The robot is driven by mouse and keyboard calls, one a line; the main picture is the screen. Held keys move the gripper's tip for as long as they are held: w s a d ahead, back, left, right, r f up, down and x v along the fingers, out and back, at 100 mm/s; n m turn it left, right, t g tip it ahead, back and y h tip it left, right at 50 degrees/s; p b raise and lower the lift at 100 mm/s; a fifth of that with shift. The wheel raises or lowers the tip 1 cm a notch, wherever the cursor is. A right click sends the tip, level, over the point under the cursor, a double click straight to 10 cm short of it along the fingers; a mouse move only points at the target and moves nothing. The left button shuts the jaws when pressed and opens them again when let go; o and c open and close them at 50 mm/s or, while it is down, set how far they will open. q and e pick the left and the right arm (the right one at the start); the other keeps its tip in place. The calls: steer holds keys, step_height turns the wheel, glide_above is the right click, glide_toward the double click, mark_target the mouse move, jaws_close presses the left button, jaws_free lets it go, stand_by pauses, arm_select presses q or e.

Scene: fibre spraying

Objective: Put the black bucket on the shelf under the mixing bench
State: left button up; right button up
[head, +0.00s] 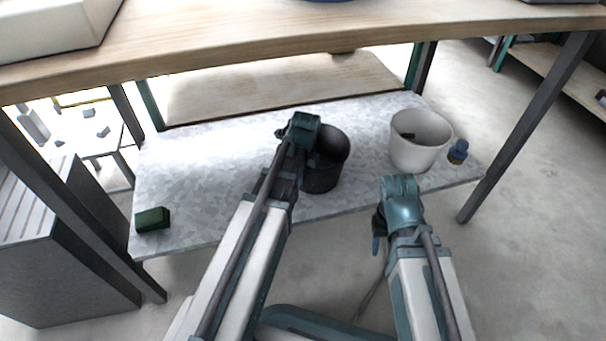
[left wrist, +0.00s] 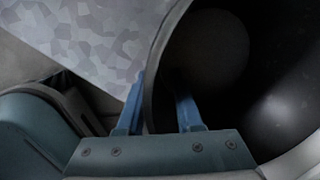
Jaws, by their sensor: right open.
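The black bucket (head: 325,165) stands upright on the grey speckled shelf (head: 215,150) under the wooden mixing bench (head: 230,45). My left gripper (head: 303,140) is at the bucket's left rim in the head view. In the left wrist view, the blue fingers of my left gripper (left wrist: 160,105) straddle the wall of the black bucket (left wrist: 200,60), one outside and one inside. Whether they press on the wall is unclear. My right gripper (head: 398,188) is open at the shelf's front edge, below the white bucket; its fingertips are hard to make out.
A white bucket (head: 418,140) and a small blue-capped bottle (head: 458,152) stand on the shelf's right part. A dark green block (head: 152,219) lies at its front left. Bench legs (head: 525,125) bound the shelf. The shelf's left middle is clear.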

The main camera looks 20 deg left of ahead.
arm_select(q)
step_height(320, 180, up, 12)
steer(key=s+p, duration=0.2)
steer(key=p, duration=0.9)
steer(key=s+d+n+g, duration=0.1)
steer(key=s+d+n, duration=1.3)
steer(key=d+n, duration=0.1)
steer(key=shift+s+f+n+g+y, duration=0.2)
steer(key=shift+f+n+g+y, duration=0.15)
steer(key=shift+n, duration=0.25)
steer(key=shift+d+r, duration=0.1)
steer(key=shift+r, duration=0.05)
step_height(320, 180, up, 38)
steer(key=p, duration=3.8)
steer(key=shift+f, duration=0.2)
